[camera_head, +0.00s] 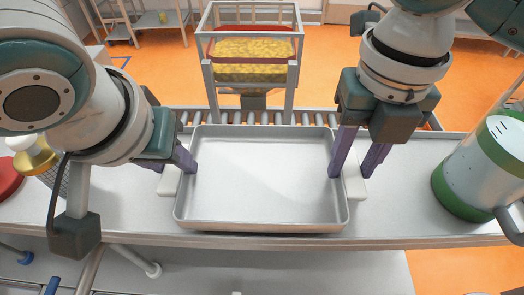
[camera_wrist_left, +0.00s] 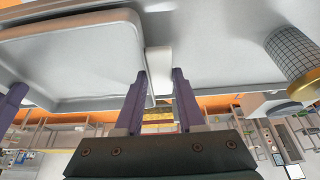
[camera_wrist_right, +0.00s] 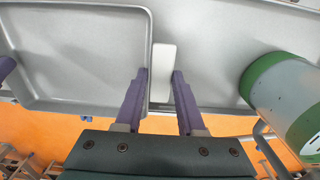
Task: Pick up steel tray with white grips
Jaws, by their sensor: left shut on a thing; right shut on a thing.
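The steel tray (camera_head: 262,221) is a shallow empty rectangle with raised rims, at the middle of the steel counter in the head view. It has a white grip on its left side (camera_head: 170,180) and one on its right side (camera_head: 355,180). My left gripper (camera_head: 186,168) is shut on the left grip; the left wrist view shows its purple fingers (camera_wrist_left: 160,80) on either side of that white grip. My right gripper (camera_head: 352,175) is shut on the right grip, and the right wrist view shows its fingers (camera_wrist_right: 160,80) astride it. I cannot tell whether the tray touches the counter.
A green and white canister (camera_head: 475,175) stands on the counter at right. A yellow-topped grater-like item (camera_head: 38,160) and a red round item (camera_head: 8,178) are at left. Behind the tray are a roller conveyor (camera_head: 190,118) and a frame holding a bin of yellow pieces (camera_head: 252,50).

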